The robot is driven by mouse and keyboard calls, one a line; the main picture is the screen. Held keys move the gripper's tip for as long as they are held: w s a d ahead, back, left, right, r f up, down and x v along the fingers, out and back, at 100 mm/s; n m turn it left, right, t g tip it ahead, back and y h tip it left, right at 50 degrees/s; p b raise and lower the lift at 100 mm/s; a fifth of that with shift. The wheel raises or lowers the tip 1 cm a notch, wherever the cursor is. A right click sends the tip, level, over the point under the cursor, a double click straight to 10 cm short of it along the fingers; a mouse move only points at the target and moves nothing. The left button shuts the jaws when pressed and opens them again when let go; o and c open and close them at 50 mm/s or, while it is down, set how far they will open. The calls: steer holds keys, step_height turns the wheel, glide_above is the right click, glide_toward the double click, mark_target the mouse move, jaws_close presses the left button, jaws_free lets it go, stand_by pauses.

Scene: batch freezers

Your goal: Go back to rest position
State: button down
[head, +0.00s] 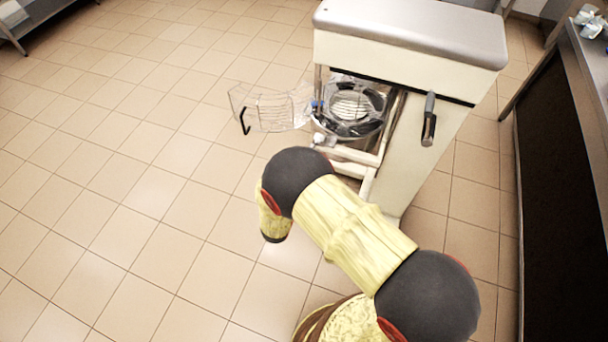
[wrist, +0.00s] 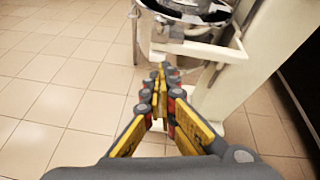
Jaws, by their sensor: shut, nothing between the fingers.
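My gripper (wrist: 161,75) shows in the wrist view with its yellow and grey fingers together at the tips and nothing between them. It points toward the lower front of a cream-coloured batch machine (head: 408,60), whose bowl and frame show at the top of the wrist view (wrist: 190,42). I cannot tell the exact gap between them. In the head view my arm, yellow with dark joints, reaches up toward the machine, and its gripper end is hidden behind the arm links.
A counter (head: 580,75) runs along the right edge. Tiled floor (head: 110,190) lies free on the left.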

stand_by(0.5)
steer(key=s+d+f+m+g+h, duration=0.1)
steer(key=s+d+m+g+h, duration=0.2)
steer(key=s+d+m, duration=0.4)
steer(key=s+d+r+m+g+h, duration=0.2)
steer(key=s+d+r+m+g, duration=0.6)
steer(key=r+m, duration=0.25)
steer(key=s+d+r+m+y, duration=0.1)
steer(key=s+r+m+y, duration=0.3)
steer(key=r, duration=0.3)
steer(key=s+r+m+y, duration=0.1)
steer(key=s+r+m, duration=0.35)
steer(key=r, duration=0.25)
steer(key=s+d+r+m+y, duration=0.1)
steer(key=s+r+m+y, duration=0.3)
steer(key=r, duration=0.3)
steer(key=s+d+r+m+t, duration=0.1)
steer(key=d+r+m+t, duration=0.2)
steer(key=r, duration=0.7)
steer(key=shift+d+m+t+b, duration=0.4)
steer(key=shift+d+m+b, duration=0.05)
steer(key=shift+d+m, duration=0.5)
